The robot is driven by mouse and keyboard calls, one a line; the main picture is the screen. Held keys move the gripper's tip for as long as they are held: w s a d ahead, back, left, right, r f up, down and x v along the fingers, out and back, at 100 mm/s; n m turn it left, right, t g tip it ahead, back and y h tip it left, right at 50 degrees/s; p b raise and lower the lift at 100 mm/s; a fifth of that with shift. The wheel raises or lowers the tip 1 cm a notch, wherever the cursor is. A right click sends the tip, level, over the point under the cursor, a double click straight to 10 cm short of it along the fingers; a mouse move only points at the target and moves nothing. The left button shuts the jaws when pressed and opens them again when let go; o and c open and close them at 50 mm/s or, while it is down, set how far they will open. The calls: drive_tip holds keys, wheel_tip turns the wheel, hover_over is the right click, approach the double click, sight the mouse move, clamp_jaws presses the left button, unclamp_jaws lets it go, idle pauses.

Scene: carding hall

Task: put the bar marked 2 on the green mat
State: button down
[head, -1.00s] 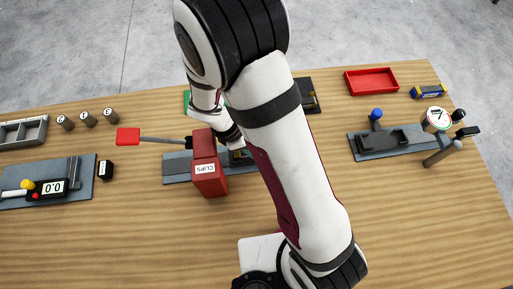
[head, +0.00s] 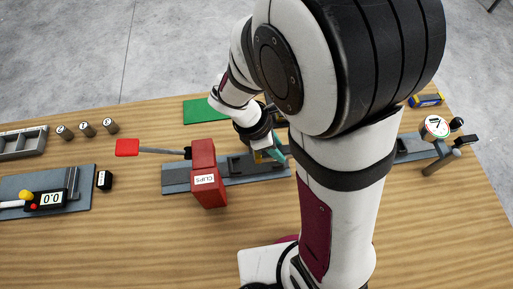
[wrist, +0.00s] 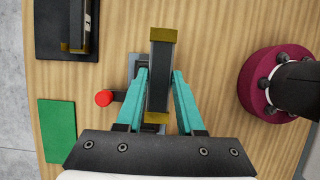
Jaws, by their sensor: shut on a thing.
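My gripper (wrist: 159,75), with teal fingers, is shut on a dark bar with brass ends (wrist: 159,78). The bar is over a grey fixture plate; I cannot tell whether it touches it, and no number on it shows. In the head view my gripper (head: 272,150) is partly hidden by my arm. Another dark bar with a brass end (wrist: 77,20) lies in a black holder (wrist: 47,35); its small sideways mark looks like a 2. The green mat (wrist: 57,130) is bare where it shows, left of my gripper; it is also in the head view (head: 205,110).
A red box labelled CLIPS (head: 207,180) stands at the grey fixture plate (head: 176,179), left of my gripper. A red paddle (head: 127,147) sticks out left. A red knob (wrist: 104,97) is close to my left finger. A round dial (head: 436,127) stands at right. The front left wood is clear.

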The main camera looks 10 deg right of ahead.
drive_tip(key=s+d+r, duration=0.2)
drive_tip(key=d+r, duration=0.3)
drive_tip(key=shift+d+r, duration=0.35)
drive_tip(key=shift+d, duration=0.05)
